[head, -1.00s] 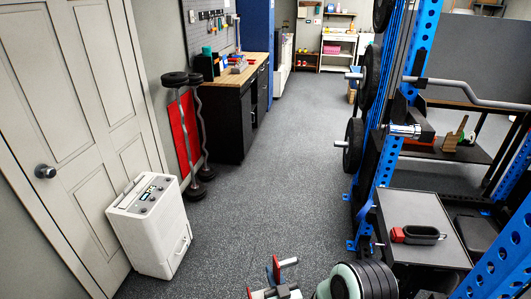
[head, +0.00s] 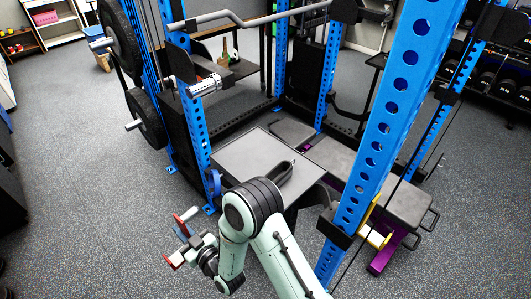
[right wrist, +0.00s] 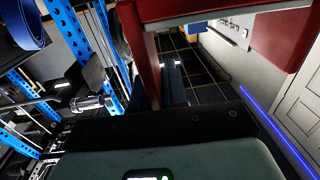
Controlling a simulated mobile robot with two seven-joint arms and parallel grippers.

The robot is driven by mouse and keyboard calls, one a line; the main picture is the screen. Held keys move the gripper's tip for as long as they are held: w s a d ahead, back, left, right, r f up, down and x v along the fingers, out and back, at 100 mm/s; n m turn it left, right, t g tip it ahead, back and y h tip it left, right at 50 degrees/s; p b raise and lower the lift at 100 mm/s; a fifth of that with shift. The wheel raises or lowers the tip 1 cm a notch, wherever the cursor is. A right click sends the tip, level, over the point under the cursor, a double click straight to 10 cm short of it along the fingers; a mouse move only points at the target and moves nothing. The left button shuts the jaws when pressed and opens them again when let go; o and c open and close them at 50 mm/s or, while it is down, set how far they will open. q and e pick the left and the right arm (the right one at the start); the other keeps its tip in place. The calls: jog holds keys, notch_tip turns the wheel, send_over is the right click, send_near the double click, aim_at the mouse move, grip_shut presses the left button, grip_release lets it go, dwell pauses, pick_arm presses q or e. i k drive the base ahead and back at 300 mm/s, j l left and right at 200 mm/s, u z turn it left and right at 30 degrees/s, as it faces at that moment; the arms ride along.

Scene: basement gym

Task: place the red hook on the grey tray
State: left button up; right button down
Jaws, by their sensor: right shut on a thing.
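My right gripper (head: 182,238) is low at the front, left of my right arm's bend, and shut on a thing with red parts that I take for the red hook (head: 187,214). In the right wrist view a red angled piece (right wrist: 147,60) stands close before the camera. The flat grey square top inside the rack, which I take for the grey tray (head: 240,152), is up and right of the gripper, apart from it. A dark oval object (head: 283,170) lies on it, partly hidden by my arm. My left gripper is out of view.
Blue rack uprights (head: 188,100) stand around the grey top, and a near blue post (head: 385,130) rises right of my arm. A bar (head: 230,18) crosses above. A dark padded bench (head: 350,170) is at the right. Open floor (head: 90,220) lies at the left.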

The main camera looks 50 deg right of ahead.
aim_at(244, 147)
jog(key=i+z, duration=0.2)
jog(key=i, duration=0.4)
jog(key=i+j+z, duration=0.2)
jog(key=i, duration=0.4)
jog(key=i+j+z, duration=0.1)
jog(key=i+z, duration=0.35)
jog(key=i+j+z, duration=0.25)
jog(key=z, duration=0.15)
jog(key=i+j+z, duration=0.2)
jog(key=z, duration=0.2)
jog(key=i+j+z, duration=0.25)
jog(key=z, duration=0.2)
jog(key=i+j+z, duration=0.15)
jog(key=j+z, duration=0.25)
jog(key=i+j+z, duration=0.1)
jog(key=j+z, duration=0.3)
jog(key=l, duration=0.05)
